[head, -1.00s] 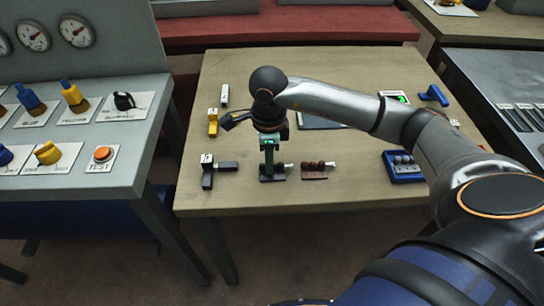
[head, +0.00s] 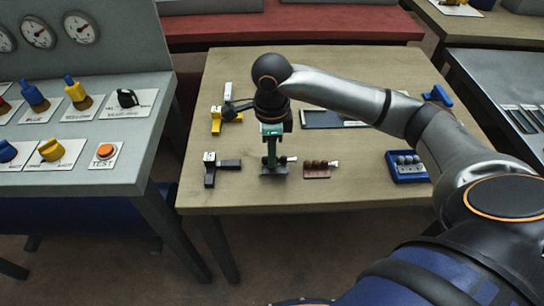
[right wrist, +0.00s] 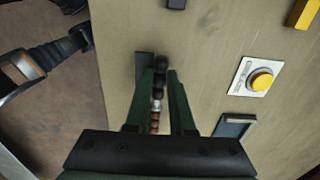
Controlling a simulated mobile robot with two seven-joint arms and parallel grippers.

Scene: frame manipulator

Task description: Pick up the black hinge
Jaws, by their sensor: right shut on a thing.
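The black hinge (head: 274,175) is a dark plate with round black knobs, near the front edge of the wooden table. My right gripper (head: 271,160) points down over it and is shut on its knobs. In the right wrist view the two green fingers (right wrist: 160,80) stand on either side of the black knobs, and the hinge's dark plate (right wrist: 143,65) shows at the upper left. The fingers hide part of the hinge. I cannot tell whether it is clear of the table. My left gripper is not in view.
A brown hinge (head: 317,172) lies close on the right, and a black L-shaped part (head: 228,164) on the left. A yellow part (head: 217,122) is behind. A blue tray (head: 396,178) stands at the right. A control panel (head: 128,176) stands left of the table (head: 350,195).

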